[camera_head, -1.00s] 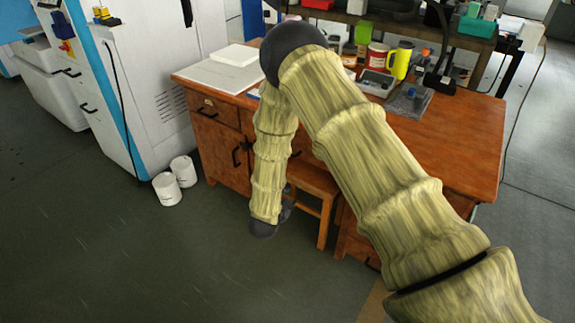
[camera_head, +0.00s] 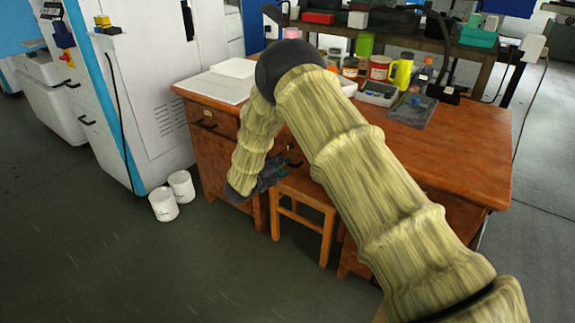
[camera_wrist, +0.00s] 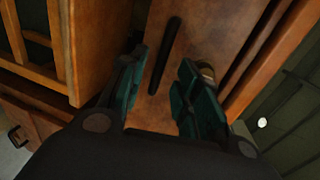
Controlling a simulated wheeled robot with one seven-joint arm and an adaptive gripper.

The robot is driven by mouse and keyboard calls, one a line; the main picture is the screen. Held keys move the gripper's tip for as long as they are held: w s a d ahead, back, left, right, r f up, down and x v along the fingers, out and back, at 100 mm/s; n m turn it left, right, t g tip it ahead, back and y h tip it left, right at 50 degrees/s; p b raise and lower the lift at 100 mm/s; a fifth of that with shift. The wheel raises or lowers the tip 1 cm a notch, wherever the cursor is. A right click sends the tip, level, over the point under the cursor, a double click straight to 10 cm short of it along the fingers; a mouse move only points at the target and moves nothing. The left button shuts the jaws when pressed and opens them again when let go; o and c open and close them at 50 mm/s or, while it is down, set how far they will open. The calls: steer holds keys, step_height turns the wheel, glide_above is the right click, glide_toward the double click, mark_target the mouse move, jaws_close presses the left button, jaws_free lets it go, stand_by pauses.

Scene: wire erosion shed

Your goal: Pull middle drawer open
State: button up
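The middle drawer (camera_wrist: 205,30) is the brown wooden drawer front of the desk (camera_head: 460,150). Its long black handle (camera_wrist: 166,55) shows in the wrist view, slanting between and just beyond my fingertips. It also shows in the head view (camera_head: 293,161), right beside my gripper (camera_head: 272,172). In the wrist view my gripper (camera_wrist: 163,78) is open, with one green-padded finger on each side of the handle's line. No contact with the handle is visible. A brass lock (camera_wrist: 206,70) is partly hidden behind the right finger. The drawer looks closed.
A wooden stool (camera_head: 305,195) stands under the desk, close by my gripper; it is also at upper left in the wrist view (camera_wrist: 88,50). Two white tubs (camera_head: 181,186) stand by the machine (camera_head: 150,90) at left. The floor in front is clear.

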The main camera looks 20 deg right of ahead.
steer(key=shift+x, duration=2.05)
